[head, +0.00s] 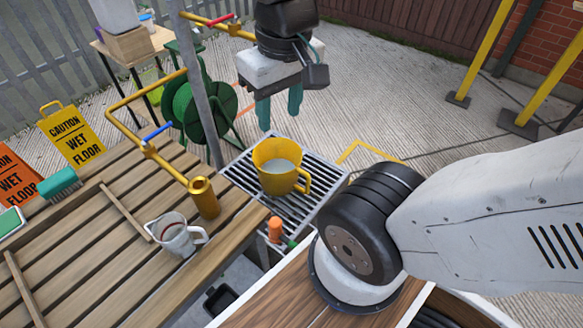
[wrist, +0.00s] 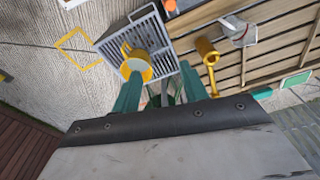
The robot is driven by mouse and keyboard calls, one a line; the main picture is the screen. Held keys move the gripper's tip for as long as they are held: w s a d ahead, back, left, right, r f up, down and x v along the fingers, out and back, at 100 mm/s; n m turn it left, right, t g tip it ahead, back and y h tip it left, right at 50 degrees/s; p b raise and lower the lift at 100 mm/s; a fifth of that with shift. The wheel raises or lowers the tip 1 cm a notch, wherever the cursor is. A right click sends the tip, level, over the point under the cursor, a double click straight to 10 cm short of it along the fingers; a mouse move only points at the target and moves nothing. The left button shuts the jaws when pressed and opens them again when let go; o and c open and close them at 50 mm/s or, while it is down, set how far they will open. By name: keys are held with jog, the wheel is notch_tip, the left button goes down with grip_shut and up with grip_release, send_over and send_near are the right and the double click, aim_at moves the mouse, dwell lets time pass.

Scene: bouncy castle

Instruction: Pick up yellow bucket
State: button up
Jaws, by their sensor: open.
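The yellow bucket (head: 279,167) stands upright on a metal grate (head: 238,171) in the middle of the head view. It has a side handle on its right and something whitish inside. In the wrist view the bucket (wrist: 136,62) shows on the grate, just beyond the fingertips. My gripper (head: 279,113) hangs above and behind the bucket in the head view, its two teal fingers apart. In the wrist view the fingers (wrist: 157,92) are spread with nothing between them. The gripper is open and appears apart from the bucket.
A slatted wooden table (head: 95,235) left of the grate holds a clear jug (head: 174,236), a green brush (head: 59,183) and a brass-coloured pipe end (head: 204,197). A grey post (head: 201,85) and green hose reel (head: 198,108) stand behind. Open paving lies to the right.

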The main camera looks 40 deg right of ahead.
jog(key=w+d+f+m, duration=0.2)
jog(key=w+d+f, duration=0.15)
jog(key=w, duration=0.25)
jog(key=w+d+f+m, duration=0.2)
jog(key=w+d+f, duration=0.1)
jog(key=w+f, duration=0.15)
jog(key=m+g, duration=0.1)
jog(key=m, duration=0.7)
send_over(308, 180)
jog(key=w+a, duration=0.4)
notch_tip(308, 180, down, 25)
jog(key=s+d+f+m, duration=0.1)
jog(key=f, duration=0.6)
jog(key=s+d+f+m, duration=0.1)
jog(key=d+f, duration=0.1)
jog(key=f, duration=0.5)
jog(key=s+d+f+m, duration=0.1)
jog(key=f, duration=0.6)
jog(key=shift+s+d+m, duration=0.2)
jog(key=shift+d+m, duration=0.1)
jog(key=shift+d, duration=0.1)
grip_shut()
